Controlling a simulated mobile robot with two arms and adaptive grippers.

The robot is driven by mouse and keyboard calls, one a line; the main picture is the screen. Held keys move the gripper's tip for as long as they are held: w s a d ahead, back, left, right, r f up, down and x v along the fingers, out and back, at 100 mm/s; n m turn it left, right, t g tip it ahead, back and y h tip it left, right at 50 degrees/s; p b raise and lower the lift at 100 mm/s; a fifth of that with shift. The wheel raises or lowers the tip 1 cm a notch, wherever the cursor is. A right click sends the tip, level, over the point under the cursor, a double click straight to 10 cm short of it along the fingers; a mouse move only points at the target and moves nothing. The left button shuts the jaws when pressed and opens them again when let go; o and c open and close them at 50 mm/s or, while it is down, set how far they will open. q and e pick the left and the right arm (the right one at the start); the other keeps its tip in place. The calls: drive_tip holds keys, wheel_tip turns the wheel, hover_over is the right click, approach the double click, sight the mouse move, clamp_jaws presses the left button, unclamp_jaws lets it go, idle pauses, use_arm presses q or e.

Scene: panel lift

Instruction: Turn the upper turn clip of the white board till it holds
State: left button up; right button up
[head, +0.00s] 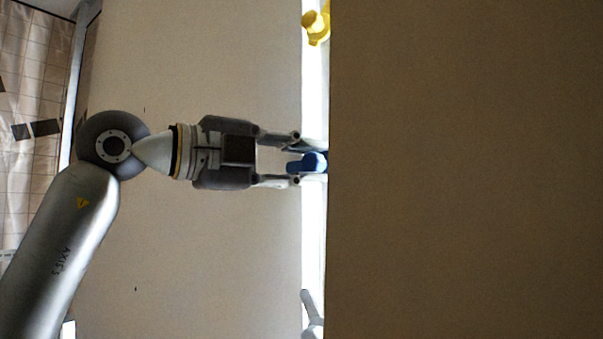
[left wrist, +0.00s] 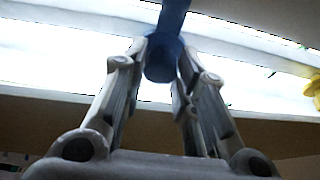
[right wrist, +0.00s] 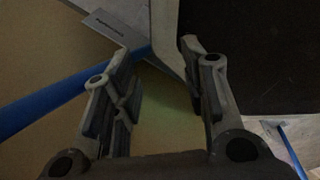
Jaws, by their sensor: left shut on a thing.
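The white board shows as a bright narrow strip (head: 314,230) in the head view, partly hidden by a large brown panel. A blue piece, which looks like a turn clip (head: 310,162), sits at this strip. My left gripper (head: 297,158) is shut on it, with a finger on each side. In the left wrist view the blue clip (left wrist: 162,58) has a round end between the fingertips and a bar running upward. My right gripper (right wrist: 143,62) is open, with nothing between its fingers. Which clip is the upper one is not clear.
A yellow clip-like piece (head: 316,26) sits at the strip's top. The dark brown panel (head: 465,170) fills the right side of the head view. A grey piece (head: 311,312) shows at the bottom. A long blue bar (right wrist: 60,96) runs behind the right gripper's finger.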

idle(0.5)
use_arm(q)
drive_tip(key=o, duration=0.7)
drive_tip(key=shift+o, duration=0.2)
drive_tip(key=v, duration=1.2)
drive_tip(key=shift+a, duration=0.1)
